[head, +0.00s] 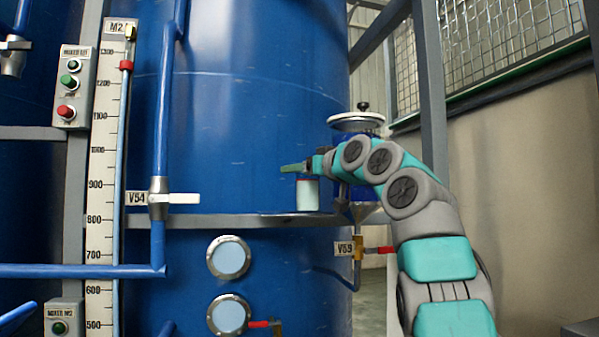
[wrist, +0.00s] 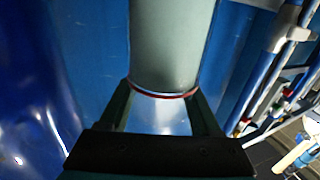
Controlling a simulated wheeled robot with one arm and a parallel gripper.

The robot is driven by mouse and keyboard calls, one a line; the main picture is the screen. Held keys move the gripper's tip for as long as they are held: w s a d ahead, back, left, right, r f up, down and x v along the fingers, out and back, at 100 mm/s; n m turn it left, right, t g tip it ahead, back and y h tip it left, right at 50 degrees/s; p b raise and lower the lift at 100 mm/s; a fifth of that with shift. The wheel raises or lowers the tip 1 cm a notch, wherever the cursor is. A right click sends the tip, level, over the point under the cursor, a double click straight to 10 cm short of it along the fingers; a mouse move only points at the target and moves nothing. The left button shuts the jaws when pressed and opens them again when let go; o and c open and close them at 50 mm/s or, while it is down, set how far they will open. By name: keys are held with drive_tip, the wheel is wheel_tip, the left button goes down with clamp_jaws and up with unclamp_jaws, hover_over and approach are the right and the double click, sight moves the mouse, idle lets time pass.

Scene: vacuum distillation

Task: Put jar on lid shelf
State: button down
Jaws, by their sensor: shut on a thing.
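A small pale jar (head: 307,195) with a reddish band near its top hangs upright at my gripper (head: 297,169) in the head view. In the wrist view the jar (wrist: 172,45) is a grey-green cylinder with a red ring, and the two fingers of my gripper (wrist: 165,108) close on it from both sides. A grey ledge (head: 225,221) runs around the blue tank, and the jar's base shows just above its level. I cannot tell whether the jar touches it, nor which surface is the lid shelf.
A white round lid (head: 356,122) with a black knob sits above a blue funnel vessel (head: 368,195) right of the jar, behind my arm. Valve V54 (head: 160,198), a scale (head: 104,170) and blue pipes stand left. A beige wall (head: 530,190) bounds the right.

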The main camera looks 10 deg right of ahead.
drive_tip(key=shift+c, duration=0.5)
unclamp_jaws()
drive_tip(key=shift+f, duration=0.1)
drive_tip(key=b+v, duration=0.5)
drive_tip(key=v, duration=0.7)
